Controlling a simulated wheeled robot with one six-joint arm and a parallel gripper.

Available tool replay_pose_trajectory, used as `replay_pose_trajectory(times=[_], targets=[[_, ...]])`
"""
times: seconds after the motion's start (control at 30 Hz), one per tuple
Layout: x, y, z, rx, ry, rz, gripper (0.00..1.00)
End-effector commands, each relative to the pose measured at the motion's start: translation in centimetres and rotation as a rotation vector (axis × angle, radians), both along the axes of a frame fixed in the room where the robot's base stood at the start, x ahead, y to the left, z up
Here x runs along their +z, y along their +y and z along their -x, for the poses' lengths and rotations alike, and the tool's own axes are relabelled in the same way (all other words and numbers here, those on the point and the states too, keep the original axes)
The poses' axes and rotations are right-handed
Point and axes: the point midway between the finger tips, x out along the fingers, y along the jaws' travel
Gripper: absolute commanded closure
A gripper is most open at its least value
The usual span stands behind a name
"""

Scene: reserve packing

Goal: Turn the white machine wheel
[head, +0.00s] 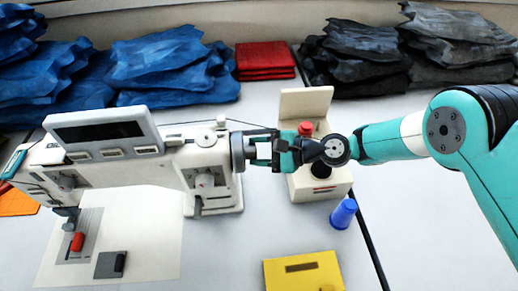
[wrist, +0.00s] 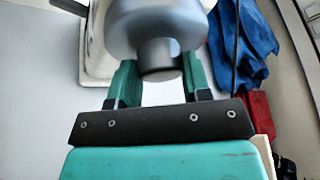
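The white sewing machine (head: 130,165) stands at the left in the head view. Its grey wheel (head: 238,152) is on the right end of its body. My gripper (head: 258,151) reaches in from the right, level with the wheel. In the wrist view the wheel (wrist: 155,20) fills the top middle, and a short grey hub faces me. The two teal fingers of my gripper (wrist: 161,80) stand apart, one on each side of the hub. Their tips are partly hidden by the wheel. I cannot tell whether they touch it.
A beige machine (head: 318,182) with a red knob stands just beneath my wrist. A blue spool (head: 343,213) and a yellow box (head: 303,272) are nearer the front. Blue cloth (head: 170,68), red cloth (head: 264,60) and black cloth (head: 355,55) lie at the back. The front right table is clear.

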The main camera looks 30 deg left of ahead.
Motion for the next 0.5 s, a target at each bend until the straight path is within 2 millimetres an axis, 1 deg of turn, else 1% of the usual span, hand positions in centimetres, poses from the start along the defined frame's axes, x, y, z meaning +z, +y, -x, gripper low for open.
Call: replay_pose_trajectory(times=[0.27, 0.5], targets=[[-0.07, -0.03, -0.02, 0.0, -0.007, -0.007, 0.79], [-0.47, -0.07, 0.0, -0.001, -0.071, -0.061, 0.79]])
